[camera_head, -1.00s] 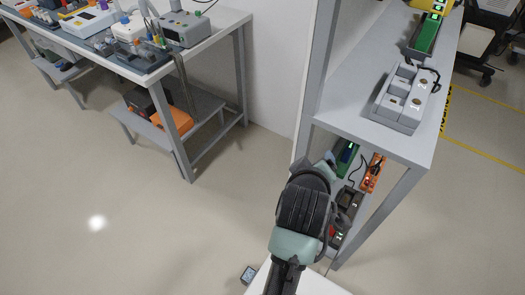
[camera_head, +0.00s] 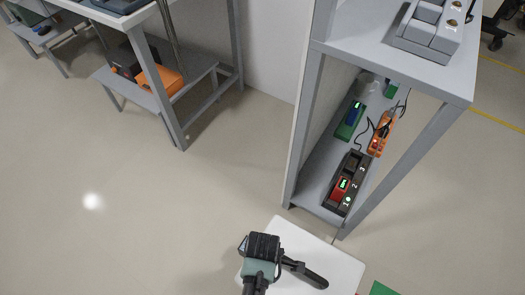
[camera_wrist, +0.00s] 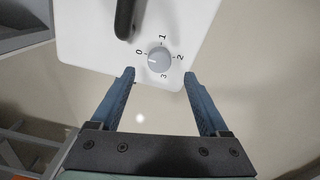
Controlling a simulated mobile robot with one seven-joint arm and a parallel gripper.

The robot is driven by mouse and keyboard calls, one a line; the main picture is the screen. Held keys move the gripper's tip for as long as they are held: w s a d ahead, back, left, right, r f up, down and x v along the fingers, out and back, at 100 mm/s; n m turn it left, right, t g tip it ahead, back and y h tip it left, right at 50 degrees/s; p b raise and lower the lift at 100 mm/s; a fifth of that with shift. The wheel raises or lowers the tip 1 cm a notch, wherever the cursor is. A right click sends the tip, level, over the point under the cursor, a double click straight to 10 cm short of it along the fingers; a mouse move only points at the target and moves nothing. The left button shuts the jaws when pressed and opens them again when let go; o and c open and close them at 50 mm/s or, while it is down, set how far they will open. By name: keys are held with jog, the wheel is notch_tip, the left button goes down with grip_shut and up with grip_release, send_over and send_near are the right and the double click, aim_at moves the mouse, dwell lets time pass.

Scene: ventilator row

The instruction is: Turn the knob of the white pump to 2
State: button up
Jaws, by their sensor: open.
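The white pump (camera_wrist: 90,35) fills the top middle of the wrist view, with a black bar-shaped handle (camera_wrist: 125,18) across it. My gripper (camera_wrist: 160,73) is open and empty. Its two blue fingers point at the panel on either side of the knob, with the tips a little below it in the picture. In the head view the pump's white top (camera_head: 335,262) shows at the bottom; the fingers and knob are hidden there.
A grey shelf unit (camera_head: 390,50) stands right of my arm, with a numbered dark device (camera_head: 345,190), an orange device (camera_head: 380,135) and a green one on its lower shelf. A workbench (camera_head: 130,20) stands at the upper left. The floor between is clear.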

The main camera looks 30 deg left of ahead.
notch_tip(320, 180, down, 6)
jog(key=shift+r+b, duration=0.1)
jog(key=shift+b, duration=1.1)
grip_shut()
